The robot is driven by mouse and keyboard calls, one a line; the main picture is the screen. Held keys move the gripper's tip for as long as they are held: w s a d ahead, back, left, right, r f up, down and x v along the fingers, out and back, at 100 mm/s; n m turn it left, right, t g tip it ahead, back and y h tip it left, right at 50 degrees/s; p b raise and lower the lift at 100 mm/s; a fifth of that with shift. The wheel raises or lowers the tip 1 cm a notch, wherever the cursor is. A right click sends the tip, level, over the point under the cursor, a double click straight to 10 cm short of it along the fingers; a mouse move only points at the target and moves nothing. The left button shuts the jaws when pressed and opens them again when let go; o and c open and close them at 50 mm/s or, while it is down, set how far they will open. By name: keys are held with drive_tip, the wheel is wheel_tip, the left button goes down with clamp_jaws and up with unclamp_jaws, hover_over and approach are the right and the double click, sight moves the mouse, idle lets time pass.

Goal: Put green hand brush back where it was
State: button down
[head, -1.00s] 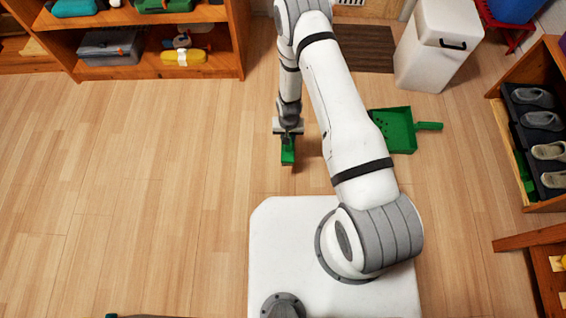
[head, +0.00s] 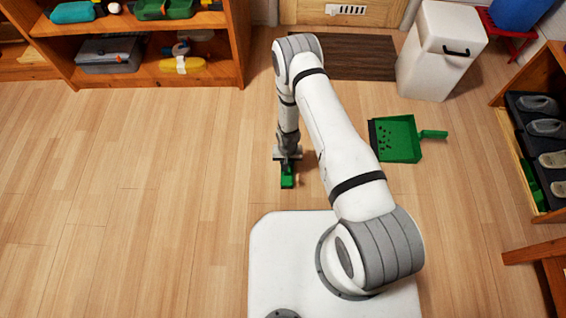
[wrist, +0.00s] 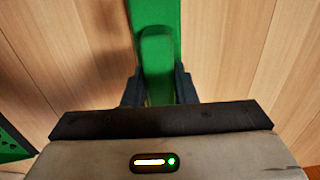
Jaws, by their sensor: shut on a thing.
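The green hand brush (head: 287,182) is in my gripper, just in front of my white base in the head view. My gripper (head: 287,161) points down and is shut on the brush. In the wrist view the green brush (wrist: 159,50) runs up between the two dark fingers of my gripper (wrist: 159,88). The gripper hides part of the brush, and I cannot tell whether the brush touches the floor. A green dustpan (head: 398,139) lies on the floor to the right of the gripper, with dark bits in it. Its edge also shows in the wrist view (wrist: 10,143).
A wooden shelf (head: 160,77) with boxes and tools stands at the back left. A white bin (head: 436,60) and a dark mat (head: 345,58) are at the back. A shoe rack (head: 540,130) is at the right. The wooden floor at the left is clear.

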drive_tip(key=shift+f, duration=0.1)
drive_tip(key=c, duration=1.2)
unclamp_jaws()
drive_tip(key=shift+o, duration=0.2)
